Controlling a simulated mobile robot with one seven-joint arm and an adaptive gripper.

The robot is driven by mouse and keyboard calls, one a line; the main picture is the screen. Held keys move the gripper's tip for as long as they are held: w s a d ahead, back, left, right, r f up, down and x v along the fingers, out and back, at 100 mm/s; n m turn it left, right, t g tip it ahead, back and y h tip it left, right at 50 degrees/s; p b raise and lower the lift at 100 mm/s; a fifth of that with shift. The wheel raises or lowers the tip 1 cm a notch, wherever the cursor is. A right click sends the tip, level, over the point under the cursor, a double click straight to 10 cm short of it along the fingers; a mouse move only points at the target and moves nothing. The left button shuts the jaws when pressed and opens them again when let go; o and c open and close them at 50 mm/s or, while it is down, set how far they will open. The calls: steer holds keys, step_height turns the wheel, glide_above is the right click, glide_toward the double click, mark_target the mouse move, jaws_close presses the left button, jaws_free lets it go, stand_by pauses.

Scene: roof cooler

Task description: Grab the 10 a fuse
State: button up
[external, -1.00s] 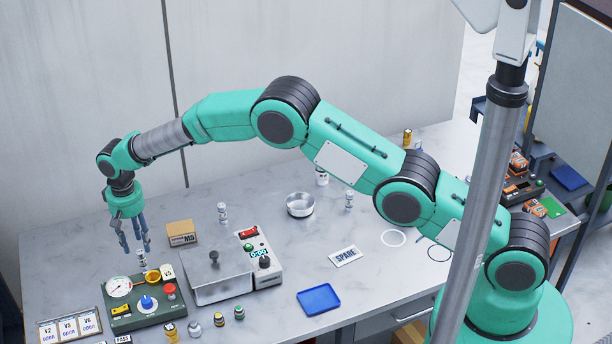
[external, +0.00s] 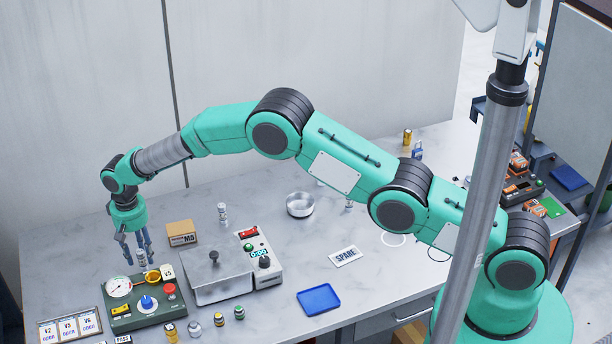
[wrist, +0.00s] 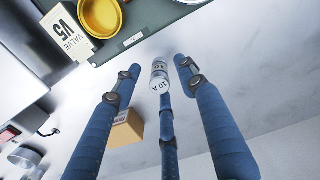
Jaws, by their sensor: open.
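The 10 A fuse (wrist: 160,84) is a small pale cylinder with "10 A" on its end cap. In the external view the fuse (external: 142,258) stands on the bench just behind the green gauge panel (external: 150,318). My gripper (external: 137,257) is low over it, pointing down. In the wrist view the three blue fingers of my gripper (wrist: 157,72) are spread around the fuse, with gaps visible at the left and right fingers. I cannot tell whether the lower finger touches it. The fingers partly hide the fuse in the external view.
The panel's yellow ring (external: 153,276) and V5 tag (external: 167,271) are close to my fingers. Another small cylinder (external: 223,213) stands behind a grey metal box (external: 215,280). The bench left of my gripper is clear.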

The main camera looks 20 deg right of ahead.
mark_target(139, 251)
jaws_close()
steer(key=shift+r, duration=0.1)
stand_by(0.3)
steer(key=shift+r, duration=4.95)
